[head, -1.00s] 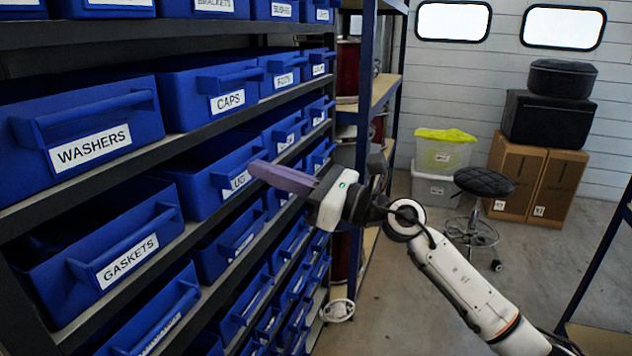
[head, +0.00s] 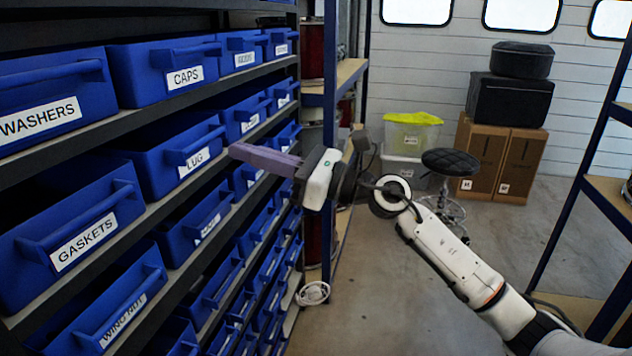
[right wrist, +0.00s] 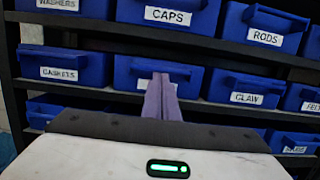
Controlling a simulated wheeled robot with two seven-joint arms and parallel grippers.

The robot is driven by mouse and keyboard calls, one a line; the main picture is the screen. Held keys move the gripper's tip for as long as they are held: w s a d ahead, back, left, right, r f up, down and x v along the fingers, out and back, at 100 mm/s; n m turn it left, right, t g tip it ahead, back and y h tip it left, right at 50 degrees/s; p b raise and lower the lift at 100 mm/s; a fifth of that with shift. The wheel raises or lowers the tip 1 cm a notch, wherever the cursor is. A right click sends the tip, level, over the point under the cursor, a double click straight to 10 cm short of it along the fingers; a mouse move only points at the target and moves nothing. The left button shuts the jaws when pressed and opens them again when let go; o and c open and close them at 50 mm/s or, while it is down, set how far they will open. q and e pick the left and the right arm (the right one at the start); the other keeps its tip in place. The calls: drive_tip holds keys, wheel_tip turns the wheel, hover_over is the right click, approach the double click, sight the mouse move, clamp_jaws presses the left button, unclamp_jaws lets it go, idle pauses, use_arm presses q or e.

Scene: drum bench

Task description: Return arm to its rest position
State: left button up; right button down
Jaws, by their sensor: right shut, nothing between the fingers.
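My right gripper (head: 240,152) is shut and empty, its purple fingers together and pointing left at the shelf of blue bins. In the head view its fingertips are in front of the bins, just right of the LUG bin (head: 165,160). In the right wrist view the shut fingers (right wrist: 162,90) point at a bin in the middle row and cover most of its label. My right arm reaches in from the lower right, bent at the wrist. My left gripper is not in view.
The bin rack fills the left side, with CAPS (head: 160,75), WASHERS (head: 40,110) and GASKETS (head: 70,240) bins. A blue-post shelf (head: 335,95) stands beyond the gripper. A black stool (head: 450,162) and cardboard boxes (head: 500,160) stand at the back. Floor at centre right is clear.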

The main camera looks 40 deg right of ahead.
drive_tip(key=b+v, duration=0.3)
drive_tip(key=v, duration=0.6)
drive_tip(key=s+f+m+t+h+p, duration=0.25)
drive_tip(key=f+m+h, duration=0.75)
drive_tip(key=f+m, duration=1.75)
drive_tip(key=s+a+f+m+g, duration=0.5)
drive_tip(key=s+a+f+m, duration=0.2)
drive_tip(key=s+f, duration=0.2)
drive_tip(key=s+a+f+m+g, duration=0.4)
drive_tip(key=s+a+f+m, duration=0.3)
drive_tip(key=s+f, duration=0.3)
wheel_tip(320, 180, down, 2)
drive_tip(key=shift+s+f+g, duration=0.25)
drive_tip(key=shift+s+g, duration=0.05)
drive_tip(key=shift+g, duration=0.05)
